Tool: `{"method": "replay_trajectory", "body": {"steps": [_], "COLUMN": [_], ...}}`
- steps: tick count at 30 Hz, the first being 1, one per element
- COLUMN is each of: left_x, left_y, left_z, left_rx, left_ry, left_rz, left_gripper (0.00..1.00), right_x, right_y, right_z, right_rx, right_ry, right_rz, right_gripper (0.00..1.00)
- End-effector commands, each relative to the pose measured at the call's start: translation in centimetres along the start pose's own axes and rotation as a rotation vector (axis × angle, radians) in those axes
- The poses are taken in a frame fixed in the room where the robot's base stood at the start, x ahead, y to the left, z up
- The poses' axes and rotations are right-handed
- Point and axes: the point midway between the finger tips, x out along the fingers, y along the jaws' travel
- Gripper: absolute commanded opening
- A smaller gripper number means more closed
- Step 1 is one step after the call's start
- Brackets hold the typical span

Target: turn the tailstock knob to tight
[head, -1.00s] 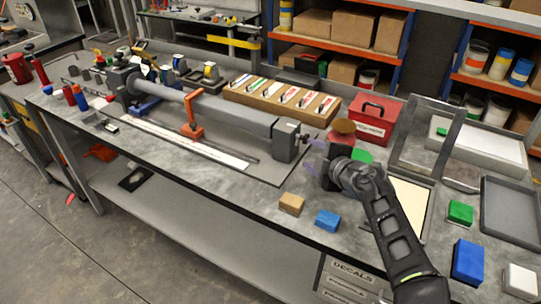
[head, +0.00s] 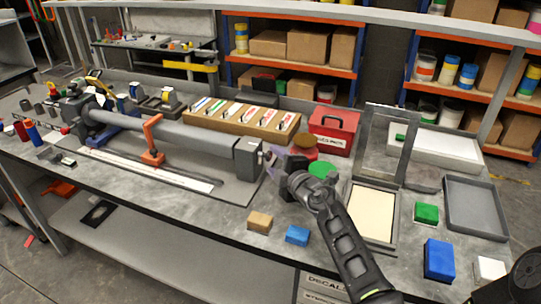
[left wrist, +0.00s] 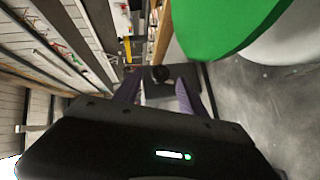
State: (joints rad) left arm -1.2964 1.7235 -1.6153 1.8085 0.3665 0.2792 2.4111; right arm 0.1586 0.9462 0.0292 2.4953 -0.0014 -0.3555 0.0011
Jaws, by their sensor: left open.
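The grey tailstock block (head: 248,158) stands at the right end of the long grey tube (head: 175,135) on the bench fixture. In the left wrist view, the dark round tailstock knob (left wrist: 160,73) faces me on the tailstock, between my purple fingers. My left gripper (head: 271,163) is just right of the tailstock in the head view, fingers pointing toward it. It also shows in the left wrist view (left wrist: 157,92), open with the fingers apart. I cannot tell whether they touch the knob. The knob's tight mark cannot be made out. My right gripper is not in view.
A green disc (head: 322,170) lies close to my left gripper, and its edge looms in the wrist view (left wrist: 225,22). A tan block (head: 260,221) and a blue block (head: 297,235) lie at the front edge.

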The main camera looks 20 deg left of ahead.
Motion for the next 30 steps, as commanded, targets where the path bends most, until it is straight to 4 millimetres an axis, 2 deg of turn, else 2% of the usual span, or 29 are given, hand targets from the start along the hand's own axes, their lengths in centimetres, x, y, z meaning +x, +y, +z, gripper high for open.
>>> {"method": "replay_trajectory", "body": {"steps": [3, 6, 16, 30], "left_x": [1.8, 2.7, 3.2, 3.1], "left_y": [0.1, 0.1, -0.1, -0.1], "left_z": [-0.1, -0.1, 0.0, 0.0], "left_rx": [0.001, 0.003, 0.001, 0.001], "left_ry": [0.002, 0.001, -0.001, 0.000], "left_rz": [-0.002, -0.001, 0.000, -0.001], "left_gripper": [0.49, 0.49, 0.49, 0.11], "right_x": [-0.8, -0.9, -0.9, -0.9], "right_y": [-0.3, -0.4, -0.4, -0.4], "right_z": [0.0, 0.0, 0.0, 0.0], "right_rx": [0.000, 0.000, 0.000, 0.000], "right_ry": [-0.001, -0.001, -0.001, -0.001], "right_rz": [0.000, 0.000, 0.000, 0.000], "right_gripper": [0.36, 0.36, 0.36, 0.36]}}
